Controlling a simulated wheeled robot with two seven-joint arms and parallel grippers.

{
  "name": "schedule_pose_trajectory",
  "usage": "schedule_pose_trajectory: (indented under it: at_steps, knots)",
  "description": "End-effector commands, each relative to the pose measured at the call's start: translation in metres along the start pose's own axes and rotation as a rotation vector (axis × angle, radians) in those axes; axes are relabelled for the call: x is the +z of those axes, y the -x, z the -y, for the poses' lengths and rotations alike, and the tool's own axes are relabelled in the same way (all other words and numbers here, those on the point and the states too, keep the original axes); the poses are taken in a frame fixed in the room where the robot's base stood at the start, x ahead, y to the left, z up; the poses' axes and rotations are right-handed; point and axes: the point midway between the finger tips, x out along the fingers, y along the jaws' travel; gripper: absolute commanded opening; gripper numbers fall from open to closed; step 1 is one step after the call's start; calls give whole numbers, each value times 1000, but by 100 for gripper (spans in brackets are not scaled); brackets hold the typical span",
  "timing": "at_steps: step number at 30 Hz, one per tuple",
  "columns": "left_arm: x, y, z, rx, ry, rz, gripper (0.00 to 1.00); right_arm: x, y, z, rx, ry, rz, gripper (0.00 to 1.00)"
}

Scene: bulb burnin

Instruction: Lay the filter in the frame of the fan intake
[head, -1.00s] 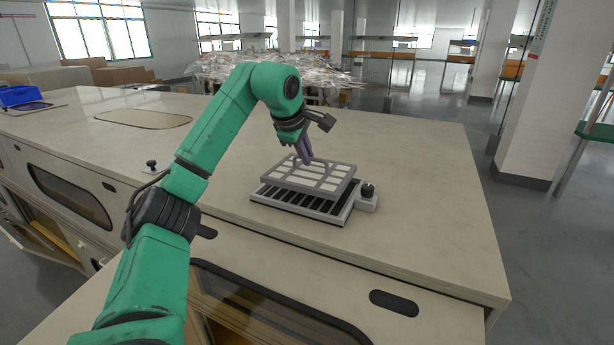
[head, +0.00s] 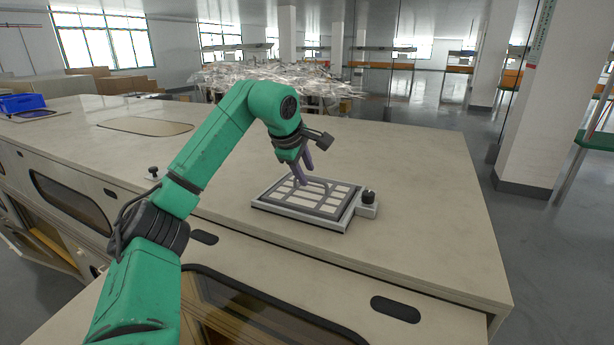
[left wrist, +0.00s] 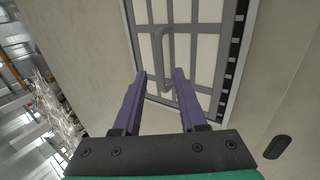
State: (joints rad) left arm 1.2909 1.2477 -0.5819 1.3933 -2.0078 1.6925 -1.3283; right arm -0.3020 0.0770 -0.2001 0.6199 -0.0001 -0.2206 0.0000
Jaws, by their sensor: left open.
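The filter (head: 322,207), a grey grid with pale panels, lies flat in the white frame of the fan intake (head: 337,226) on the bench top. My left gripper (head: 303,178) is just above the filter, open, with its purple fingers pointing down. In the left wrist view, the open fingers (left wrist: 160,76) hold nothing and sit over the filter (left wrist: 205,60), on either side of its grey handle (left wrist: 158,48). A strip of dark slots shows between the filter and the frame's rim (left wrist: 244,55) along one side. My right gripper is out of view.
A small block with a black knob (head: 368,197) stands at the frame's right side. Another small black knob (head: 153,171) is on the bench top (head: 420,190) to the left. The bench around the frame is clear. A blue bin (head: 22,103) is at the far left.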

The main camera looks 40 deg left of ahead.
Motion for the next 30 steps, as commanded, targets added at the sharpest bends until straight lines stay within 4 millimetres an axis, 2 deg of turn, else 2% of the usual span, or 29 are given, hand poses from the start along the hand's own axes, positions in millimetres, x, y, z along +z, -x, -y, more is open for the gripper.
schedule_pose_trajectory:
  at_steps: [6,9,12,30]
  knots:
    - [1,62,-2,8,0,3,41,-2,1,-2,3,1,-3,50]
    - [0,84,-1,6,-1,2,41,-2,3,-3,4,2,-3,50]
    - [0,96,0,3,-1,1,41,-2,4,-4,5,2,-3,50]
    - [0,98,0,1,0,0,41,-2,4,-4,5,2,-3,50]
